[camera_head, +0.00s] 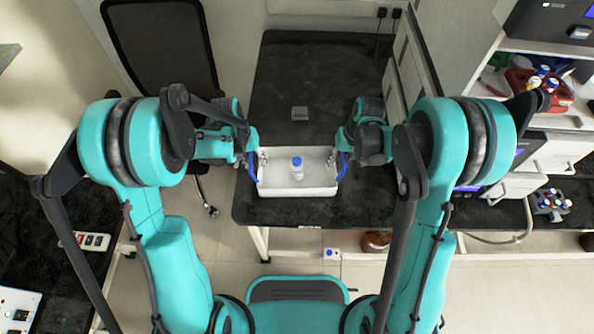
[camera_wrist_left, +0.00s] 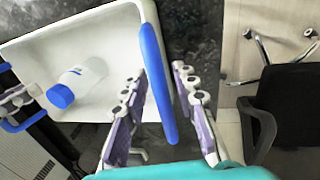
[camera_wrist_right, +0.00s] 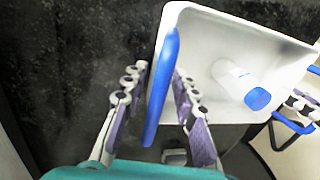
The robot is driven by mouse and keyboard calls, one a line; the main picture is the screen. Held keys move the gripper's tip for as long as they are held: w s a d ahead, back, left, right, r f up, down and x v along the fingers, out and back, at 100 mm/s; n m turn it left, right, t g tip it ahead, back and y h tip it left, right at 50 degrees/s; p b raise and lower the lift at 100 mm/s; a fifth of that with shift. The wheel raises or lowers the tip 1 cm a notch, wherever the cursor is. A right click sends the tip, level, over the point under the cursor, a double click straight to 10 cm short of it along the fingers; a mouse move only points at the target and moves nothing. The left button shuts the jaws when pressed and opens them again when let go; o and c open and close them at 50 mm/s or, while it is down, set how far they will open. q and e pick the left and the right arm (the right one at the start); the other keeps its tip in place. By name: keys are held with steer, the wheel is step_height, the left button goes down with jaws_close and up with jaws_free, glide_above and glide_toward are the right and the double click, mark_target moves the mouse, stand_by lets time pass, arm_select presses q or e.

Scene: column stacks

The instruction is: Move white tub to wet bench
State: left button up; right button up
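The white tub (camera_head: 318,191) sits on the black bench near its front edge, with a clear blue-capped bottle (camera_head: 297,170) inside. It has a blue handle at each end. My left gripper (camera_head: 252,162) is at the left handle; in the left wrist view its open fingers (camera_wrist_left: 160,90) stand either side of the blue handle (camera_wrist_left: 152,55), with gaps showing. My right gripper (camera_head: 342,160) is at the right handle; in the right wrist view its open fingers (camera_wrist_right: 158,92) stand either side of that blue handle (camera_wrist_right: 165,70). No wet bench can be made out for certain.
A small grey block (camera_head: 299,113) lies on the black bench (camera_head: 300,75) behind the tub. The bench behind is otherwise mostly clear. A black chair (camera_head: 160,45) stands to the left.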

arm_select(q)
jaws_close()
arm_select(e)
jaws_close()
arm_select(q)
steer(key=shift+d, duration=0.1)
arm_select(e)
steer(key=shift+a, duration=0.1)
arm_select(q)
steer(key=shift+r, duration=0.1)
arm_select(e)
steer(key=shift+r, duration=0.15)
